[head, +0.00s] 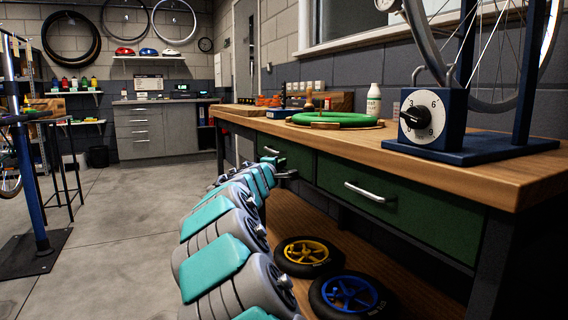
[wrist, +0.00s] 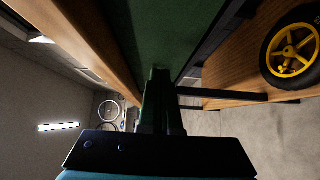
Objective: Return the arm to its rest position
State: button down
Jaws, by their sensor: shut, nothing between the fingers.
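My arm, grey with teal covers, reaches forward from the bottom of the head view along the left side of the wooden workbench (head: 460,160). My gripper (wrist: 160,72) is shut and empty, with its fingers together in the middle of the wrist view. In the head view the arm's far end is small and close to the bench's green left drawer (head: 298,162). I cannot tell there whether it touches the bench front. A green panel (wrist: 175,30) of the bench fills the top of the wrist view, beyond the fingertips.
The right drawer (head: 400,205) looks shut, with its metal handle standing out. Wheels with yellow (head: 305,252) and blue (head: 350,293) hubs lie on the lower shelf beside my arm. A blue repair stand (head: 35,190) is at left. Open floor (head: 115,235) lies between.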

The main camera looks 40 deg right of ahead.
jog(key=shift+v, duration=0.85)
jog(key=s+a+f+m+g+y, duration=0.25)
jog(key=s+a+f+m, duration=0.2)
jog(key=s, duration=0.45)
jog(key=s+a+f+m+g+y, duration=0.1)
jog(key=s+a+f+m+g, duration=0.3)
jog(key=s, duration=0.4)
jog(key=s+a+f+n+g+y, duration=0.1)
jog(key=s+a+f+y, duration=0.3)
jog(key=s+a+f, duration=0.5)
jog(key=s+a+f+g+y, duration=0.1)
jog(key=s+a+f+y, duration=0.3)
jog(key=a, duration=0.9)
jog(key=s+a+f+n+g+y, duration=0.1)
jog(key=s+a+f+y, duration=0.2)
jog(key=s+a+f, duration=0.6)
jog(key=s+a+g+y, duration=0.1)
jog(key=s+a, duration=0.5)
notch_tip(320, 180, up, 15)
jog(key=p, duration=1.4)
jog(key=shift+d+f+n, duration=0.2)
jog(key=shift+f+n, duration=0.05)
jog(key=shift+n, duration=0.1)
